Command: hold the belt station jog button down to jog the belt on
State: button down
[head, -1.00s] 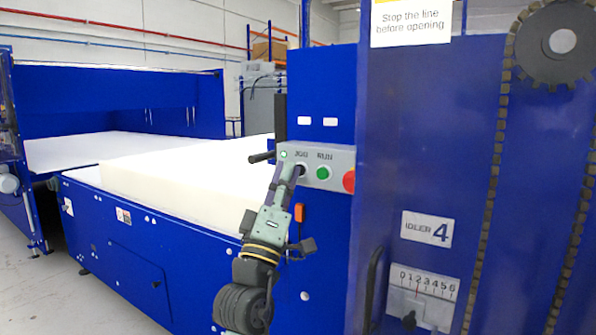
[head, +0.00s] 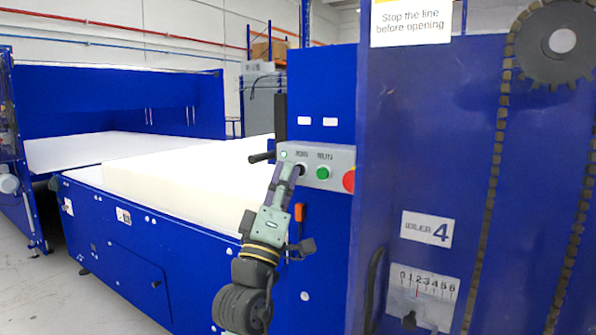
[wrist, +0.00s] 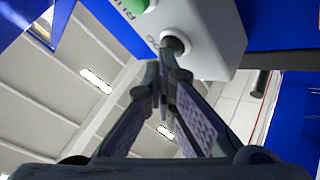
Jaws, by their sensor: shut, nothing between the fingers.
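The grey belt station control box (head: 335,160) is on the blue machine front. Its black jog button (head: 301,170) sits in a pale ring, left of the green run button (head: 323,173). In the wrist view the jog button (wrist: 174,43) is straight beyond my fingertips. My gripper (head: 294,172) is shut and empty, its fingertips (wrist: 168,72) together at the button's lower edge. I cannot tell whether they press it in. A white foam block (head: 185,172) lies on the belt to the left. A small green light (head: 284,155) shows on the box's left end.
A red button (head: 349,180) is at the box's right end. A black handle (head: 262,157) sticks out to its left. An orange switch (head: 299,212) is below, close to my arm. A blue panel (head: 440,150) with a chain and sprocket stands at right.

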jog(key=shift+s+a, duration=0.45)
jog(key=shift+s, duration=0.15)
jog(key=s+a, duration=0.1)
jog(key=s, duration=0.1)
jog(key=s+a, duration=0.2)
dwell(0.4)
jog(key=shift+a, duration=0.1)
